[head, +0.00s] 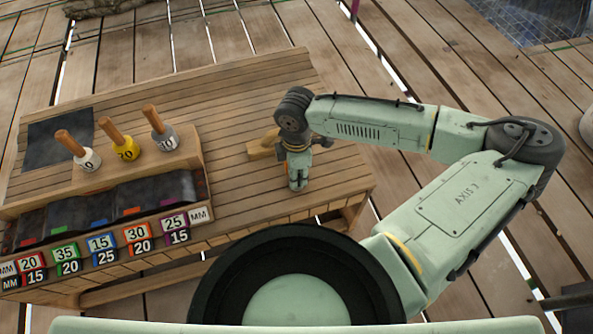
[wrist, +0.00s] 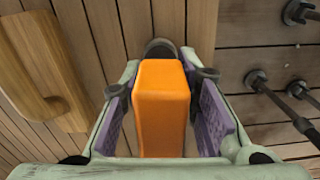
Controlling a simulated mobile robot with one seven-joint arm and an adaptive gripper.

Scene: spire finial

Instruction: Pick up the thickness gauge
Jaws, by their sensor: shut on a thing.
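An orange, block-shaped thing (wrist: 162,105) sits between the jaws in the wrist view, and I take it for the thickness gauge. A dark rounded part shows just beyond its far end. My gripper (wrist: 163,110) is shut on it, with a purple pad at each side. In the head view my gripper (head: 298,172) is over the right part of the wooden bench. There the gauge is mostly hidden by the gripper and arm. I cannot tell whether it touches the bench top.
A pale wooden piece (head: 264,146) lies on the bench (head: 235,95) just left of my gripper; it also shows in the wrist view (wrist: 35,70). Three wooden-handled tools (head: 125,146) stand in a rack at left, above labelled dark bins (head: 110,205). Dark round-ended rods (wrist: 256,79) show at right.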

